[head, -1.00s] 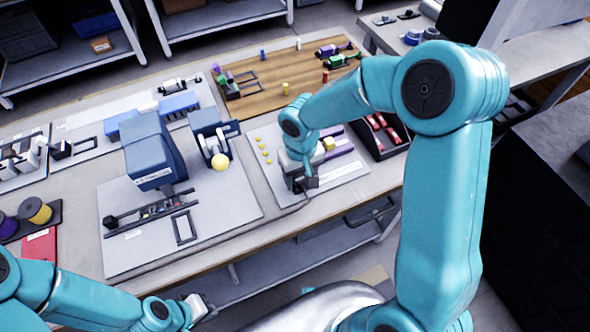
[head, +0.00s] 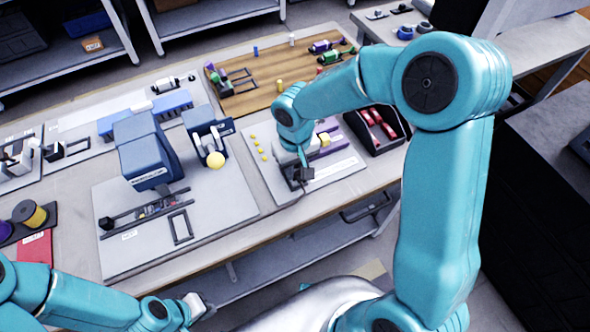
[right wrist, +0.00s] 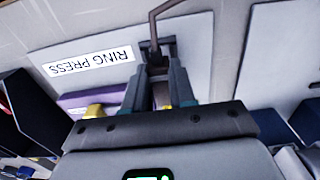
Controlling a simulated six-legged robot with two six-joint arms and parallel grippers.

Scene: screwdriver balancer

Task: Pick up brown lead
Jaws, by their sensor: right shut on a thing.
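The brown lead (right wrist: 153,28) is a thin dark strand in the right wrist view. It bends near the top of the picture and runs down between the fingertips of my right gripper (right wrist: 158,72). The jaws are shut on it. In the head view my right gripper (head: 300,180) is low over the front part of the grey ring press mat (head: 335,173), and the lead is too thin to make out clearly there. My left gripper (head: 203,308) is in front of the bench at the bottom, away from the lead; its jaw opening is too small to tell.
The ring press mat carries a purple block (right wrist: 90,99) and yellow pieces. A black bin with red parts (head: 378,128) stands right of it. The bench's front edge is close.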

